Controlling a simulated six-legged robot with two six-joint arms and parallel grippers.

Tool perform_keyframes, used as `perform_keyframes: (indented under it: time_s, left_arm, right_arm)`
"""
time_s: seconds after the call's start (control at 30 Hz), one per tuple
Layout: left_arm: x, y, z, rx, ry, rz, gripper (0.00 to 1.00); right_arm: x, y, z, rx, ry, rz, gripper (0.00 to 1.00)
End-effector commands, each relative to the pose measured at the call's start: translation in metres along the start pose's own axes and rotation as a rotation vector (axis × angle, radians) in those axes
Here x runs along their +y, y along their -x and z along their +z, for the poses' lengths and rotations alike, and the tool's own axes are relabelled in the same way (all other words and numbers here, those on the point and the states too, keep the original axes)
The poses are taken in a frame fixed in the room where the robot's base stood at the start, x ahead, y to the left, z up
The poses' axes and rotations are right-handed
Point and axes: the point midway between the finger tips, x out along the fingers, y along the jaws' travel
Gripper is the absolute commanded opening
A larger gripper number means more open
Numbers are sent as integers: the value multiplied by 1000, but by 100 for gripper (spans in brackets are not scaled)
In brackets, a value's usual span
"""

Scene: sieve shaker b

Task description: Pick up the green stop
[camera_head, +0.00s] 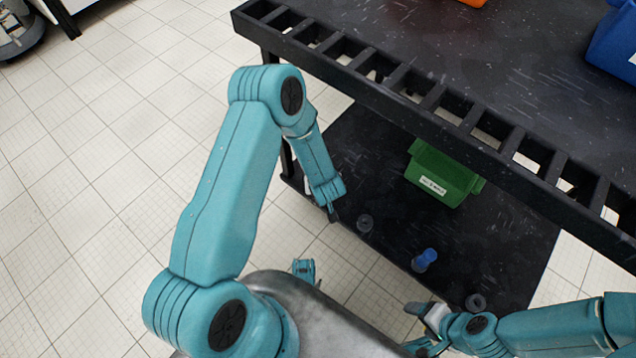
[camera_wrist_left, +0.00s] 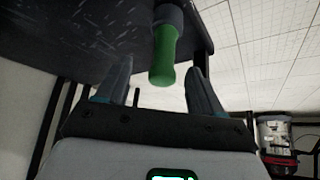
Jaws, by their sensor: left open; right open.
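The green stop (camera_wrist_left: 163,58) shows in the left wrist view as a green cylinder with a rounded end. Its far end meets a grey collar (camera_wrist_left: 170,16) at the dark shelf. My left gripper (camera_wrist_left: 160,78) is open, with one finger to each side of the stop in that picture. I cannot tell whether the stop is fully between the fingers; no contact shows. In the head view my left gripper (camera_head: 332,212) is over the lower shelf's edge, and I cannot make out the green stop there. My right gripper (camera_head: 418,328) is open at the lower right.
The lower shelf (camera_head: 375,175) holds a green bin (camera_head: 443,173), a blue stop (camera_head: 424,260) and dark rings, one (camera_head: 365,223) near my left gripper and another (camera_head: 476,302) near my right arm. The slotted upper shelf (camera_head: 430,98) overhangs them. Tiled floor lies open at left.

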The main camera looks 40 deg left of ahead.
Motion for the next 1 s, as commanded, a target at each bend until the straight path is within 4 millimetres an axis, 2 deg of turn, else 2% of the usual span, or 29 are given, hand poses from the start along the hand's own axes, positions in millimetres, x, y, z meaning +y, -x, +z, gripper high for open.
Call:
perform_keyframes:
  time_s: [0.3,0.6,0.63,0.8,1.0]
  left_arm:
    - [-6,-47,-4,-1,2,-1,67]
    - [-6,-52,-6,-1,0,0,67]
    - [-6,-52,-6,-1,1,0,64]
    - [-6,-52,-6,0,1,0,9]
    - [-6,-52,-6,0,1,0,9]
  right_arm:
    - [12,-23,-6,15,-15,2,71]
    - [13,-23,-7,18,-17,2,71]
    - [13,-23,-7,17,-17,2,71]
    - [13,-23,-7,17,-17,2,71]
    - [13,-23,-7,17,-17,2,71]
